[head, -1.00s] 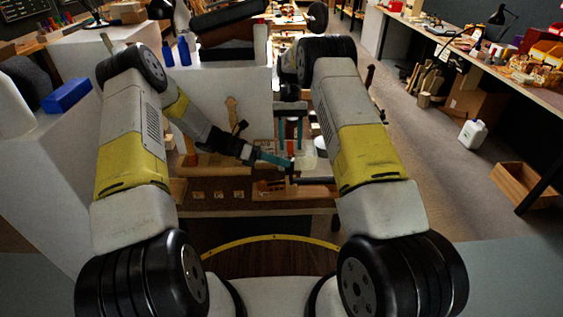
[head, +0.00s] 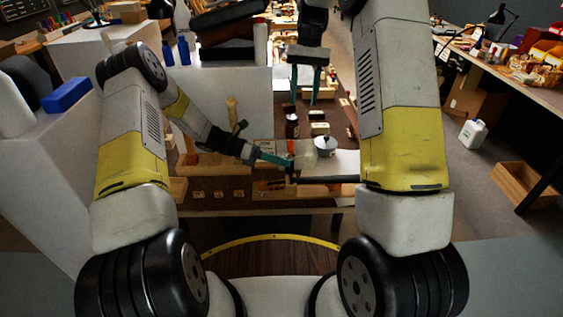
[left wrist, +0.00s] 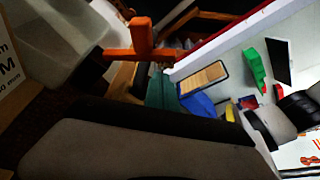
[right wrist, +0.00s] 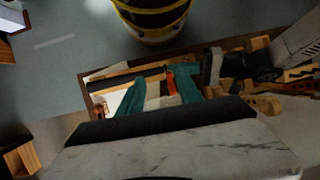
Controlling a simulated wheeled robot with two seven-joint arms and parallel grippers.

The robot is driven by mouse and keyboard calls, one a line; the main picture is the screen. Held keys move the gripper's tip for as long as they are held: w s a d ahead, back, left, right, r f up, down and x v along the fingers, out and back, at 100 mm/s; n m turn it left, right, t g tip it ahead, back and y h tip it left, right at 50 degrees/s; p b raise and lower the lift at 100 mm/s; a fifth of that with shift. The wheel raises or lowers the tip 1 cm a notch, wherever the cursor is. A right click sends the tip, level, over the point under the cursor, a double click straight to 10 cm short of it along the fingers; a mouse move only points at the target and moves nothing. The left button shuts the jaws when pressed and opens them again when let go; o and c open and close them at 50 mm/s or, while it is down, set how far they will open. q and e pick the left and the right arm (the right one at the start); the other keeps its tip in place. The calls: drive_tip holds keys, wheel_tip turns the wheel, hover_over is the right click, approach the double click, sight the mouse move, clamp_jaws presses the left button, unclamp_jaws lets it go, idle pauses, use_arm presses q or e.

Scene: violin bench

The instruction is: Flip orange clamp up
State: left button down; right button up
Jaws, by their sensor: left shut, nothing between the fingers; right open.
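The orange clamp (head: 291,149) is a small upright piece on the bench. In the left wrist view, the orange clamp (left wrist: 141,42) shows as a T shape, one arm standing across a longer bar. My left gripper (head: 284,161) is shut and empty, its teal fingertips close beside the clamp; I cannot tell whether they touch. The fingers also show in the left wrist view (left wrist: 160,90). My right gripper (head: 305,97) is open and empty, raised over the far part of the bench. The right wrist view shows its parted teal fingers (right wrist: 158,92), with the orange clamp (right wrist: 171,82) beyond them.
A dark bar (head: 325,180) lies in front. A wooden violin part (head: 232,112) is at the left. White blocks flank the bench.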

drive_tip(key=s+d+r+t+y, duration=0.1)
drive_tip(key=s+d+r+t, duration=0.15)
drive_tip(key=s+r, duration=0.3)
drive_tip(key=s+d+r+t, duration=0.1)
drive_tip(key=s+r+t, duration=0.25)
drive_tip(key=s, duration=0.35)
drive_tip(key=s+d+f+t, duration=0.1)
drive_tip(key=s+t, duration=0.3)
drive_tip(key=s, duration=1)
drive_tip(key=shift+s+d+n, duration=0.2)
drive_tip(key=shift+d+n, duration=0.1)
